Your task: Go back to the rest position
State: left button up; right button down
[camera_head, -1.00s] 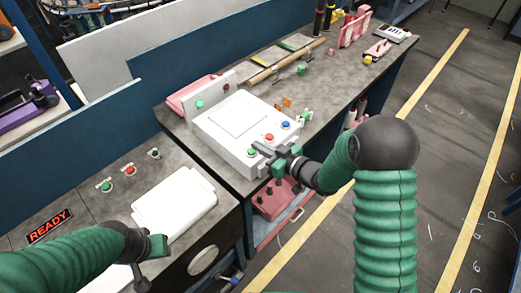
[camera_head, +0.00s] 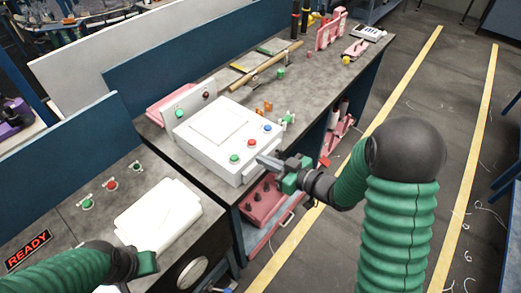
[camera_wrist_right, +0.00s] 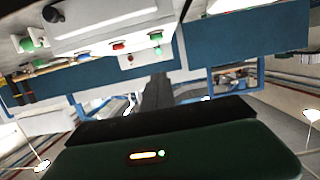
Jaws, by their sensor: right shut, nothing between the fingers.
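My right gripper (camera_head: 271,164) is shut and empty. It is in the air just off the front right corner of the white box (camera_head: 226,135) with green, red and blue buttons; a small gap to the box cannot be judged exactly. In the right wrist view the shut fingers (camera_wrist_right: 156,92) point at the blue panel, with the box's buttons above. My left gripper (camera_head: 147,263) shows only in part at the lower left, near the white pad (camera_head: 160,215); its fingers are hidden.
The grey workbench (camera_head: 300,75) carries a wooden roller (camera_head: 262,68), pink holders (camera_head: 330,32) and small coloured parts. A pink bin (camera_head: 262,202) is on the shelf below. The floor (camera_head: 440,90) on the right is open. A READY sign (camera_head: 28,250) is at lower left.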

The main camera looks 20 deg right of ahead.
jog(key=shift+a, duration=0.2)
jog(key=s+d+f+m+g+h, duration=0.4)
jog(key=s+d+f+h, duration=0.1)
jog(key=h, duration=0.3)
jog(key=s+a+m+g, duration=0.1)
jog(key=s+g, duration=0.1)
jog(key=s, duration=0.4)
jog(key=s+a+f+m+g, duration=0.1)
jog(key=s+g, duration=0.2)
jog(key=s, duration=0.3)
jog(key=shift+s+a+f+m+h, duration=0.2)
jog(key=shift+s+a+m+h, duration=0.1)
jog(key=shift+h, duration=0.1)
jog(key=shift+w+d+f+g, duration=0.1)
jog(key=shift+w+g, duration=0.05)
jog(key=shift+g, duration=0.15)
